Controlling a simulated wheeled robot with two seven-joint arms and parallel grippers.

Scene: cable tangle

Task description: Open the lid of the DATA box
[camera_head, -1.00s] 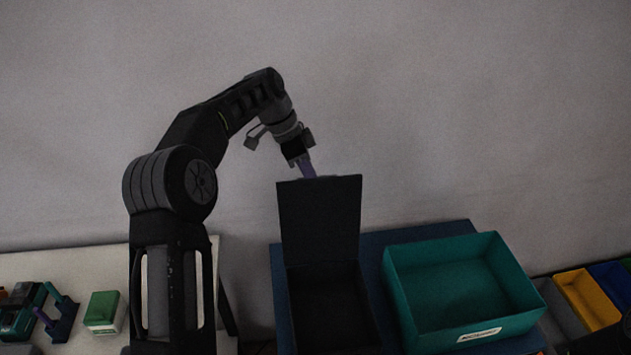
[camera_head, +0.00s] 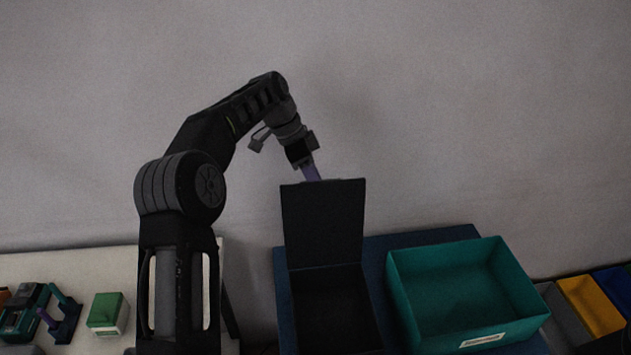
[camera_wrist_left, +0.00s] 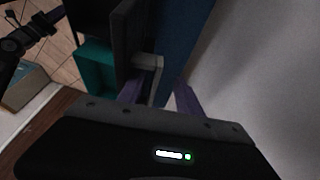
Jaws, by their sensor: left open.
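The black box (camera_head: 330,310) stands on the blue table, with its lid (camera_head: 324,222) raised upright at the back. I cannot read any DATA label on it. My left gripper (camera_head: 312,174) is at the top edge of the lid, its purple fingers partly hidden behind it. In the left wrist view the two purple fingers (camera_wrist_left: 158,95) are apart, with a light grey piece, perhaps the lid's tab (camera_wrist_left: 148,64), between or just beyond them. The dark lid (camera_wrist_left: 128,35) also shows there. I cannot tell whether the fingers touch it. My right gripper is not in view.
A teal open bin (camera_head: 462,290) with a white label stands right of the box on the blue table (camera_head: 420,238). Yellow and blue bins (camera_head: 592,304) lie farther right. A pale table (camera_head: 100,262) at left holds a green-topped box (camera_head: 106,312) and small tools.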

